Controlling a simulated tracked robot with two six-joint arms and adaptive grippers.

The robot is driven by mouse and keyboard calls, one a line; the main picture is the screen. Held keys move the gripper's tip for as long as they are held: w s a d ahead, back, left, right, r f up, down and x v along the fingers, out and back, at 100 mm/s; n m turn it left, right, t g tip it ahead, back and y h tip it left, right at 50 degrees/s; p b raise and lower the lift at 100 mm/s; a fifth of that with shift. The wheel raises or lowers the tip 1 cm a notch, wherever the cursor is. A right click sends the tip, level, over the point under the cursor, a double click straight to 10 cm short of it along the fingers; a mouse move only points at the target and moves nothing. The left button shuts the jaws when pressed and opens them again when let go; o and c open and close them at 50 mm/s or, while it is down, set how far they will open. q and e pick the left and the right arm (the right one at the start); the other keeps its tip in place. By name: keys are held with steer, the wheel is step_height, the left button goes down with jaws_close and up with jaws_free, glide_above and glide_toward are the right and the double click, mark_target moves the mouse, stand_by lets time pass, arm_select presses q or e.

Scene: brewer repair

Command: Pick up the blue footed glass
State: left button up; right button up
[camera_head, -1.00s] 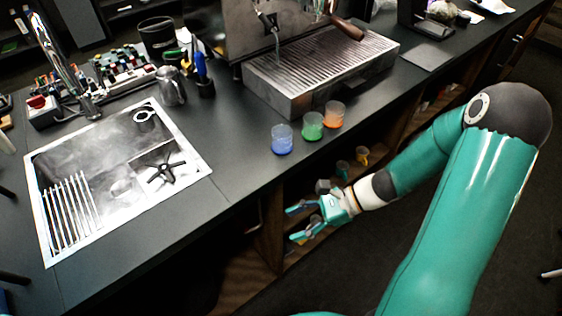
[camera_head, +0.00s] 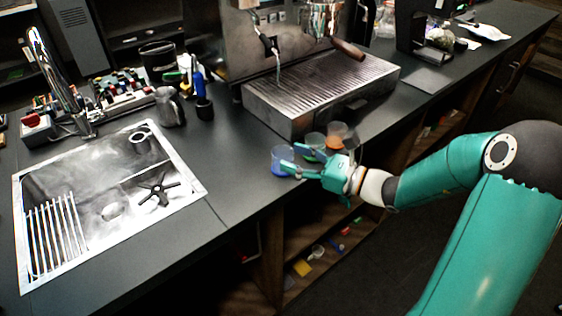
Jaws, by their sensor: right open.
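The blue footed glass (camera_head: 277,157) stands upright on the dark counter, in front of the coffee machine. My right gripper (camera_head: 291,158) is open at the glass's right side, with its fingers pointing left. One finger reaches behind the glass's right edge and the other crosses low in front of it. I cannot tell whether either finger touches the glass. A green glass (camera_head: 313,140) and an orange glass (camera_head: 336,130) stand just beyond the gripper, partly hidden by it. My left gripper is not in view.
The coffee machine's drip tray (camera_head: 320,80) stands behind the glasses. A sink (camera_head: 110,200) is at the left, with clear counter between it and the blue glass. Open shelves with small coloured items lie below the counter's front edge.

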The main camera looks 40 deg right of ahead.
mark_target(274, 151)
steer(key=shift+p+x, duration=0.35)
steer(key=shift+x, duration=2.8)
steer(key=c, duration=1)
jaws_close()
